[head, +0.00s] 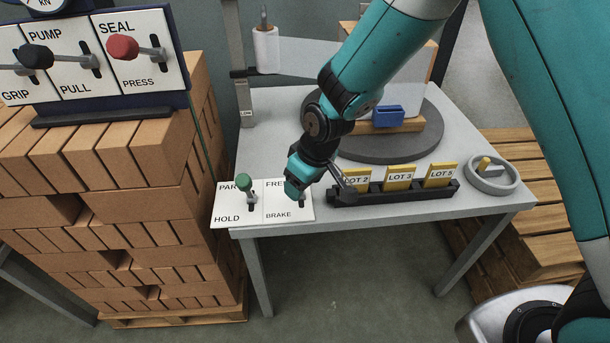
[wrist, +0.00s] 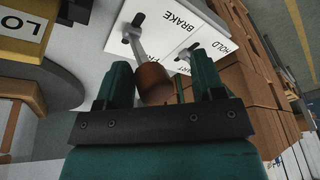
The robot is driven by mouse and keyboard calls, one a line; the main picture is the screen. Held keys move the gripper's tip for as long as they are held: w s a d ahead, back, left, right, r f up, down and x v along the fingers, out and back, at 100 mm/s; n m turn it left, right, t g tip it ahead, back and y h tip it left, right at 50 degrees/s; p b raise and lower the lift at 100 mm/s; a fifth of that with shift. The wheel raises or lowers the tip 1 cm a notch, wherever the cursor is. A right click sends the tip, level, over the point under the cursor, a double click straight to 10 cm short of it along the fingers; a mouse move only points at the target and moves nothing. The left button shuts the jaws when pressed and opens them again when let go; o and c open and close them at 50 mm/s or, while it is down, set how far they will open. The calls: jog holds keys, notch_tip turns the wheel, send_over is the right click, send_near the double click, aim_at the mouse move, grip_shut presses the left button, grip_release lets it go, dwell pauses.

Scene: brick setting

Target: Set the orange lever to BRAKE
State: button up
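The orange lever's brownish-orange knob (wrist: 152,84) shows in the wrist view between my gripper's two teal fingers (wrist: 162,82). The fingers stand apart, with a visible gap at the knob's sides. Its metal stem runs up to a dark slot on the white panel, beside the word BRAKE. In the head view my gripper (head: 292,190) covers the knob and part of FREE; the panel (head: 276,205) reads FREE at the far end and BRAKE at the near end. The knob appears to lean away from BRAKE, but its exact position is hard to tell.
A green-knobbed lever (head: 243,182) marked PARK and HOLD stands just left of my gripper. A dark rack (head: 395,192) of yellow lot cards lies to the right. A round turntable (head: 425,145) is behind it. Stacked bricks (head: 125,215) stand left of the table.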

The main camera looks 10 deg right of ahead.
jog(key=shift+w+r, duration=0.1)
jog(key=shift+w, duration=0.05)
jog(key=shift+d+r, duration=0.1)
jog(key=shift+r, duration=0.05)
jog(key=v, duration=1.7)
jog(key=shift+s, duration=0.25)
jog(key=s+d+r+p, duration=0.1)
jog(key=s+r, duration=0.2)
jog(key=s, duration=0.4)
jog(key=s+d+r+g+y+p, duration=0.1)
jog(key=s+r+p, duration=0.1)
jog(key=s, duration=0.4)
jog(key=s+d+r+m+p, duration=0.1)
jog(key=s+r+p, duration=0.1)
jog(key=s+r, duration=0.3)
jog(key=s, duration=0.2)
jog(key=shift+s+d+g+y, duration=0.25)
jog(key=shift+s+g+y, duration=0.15)
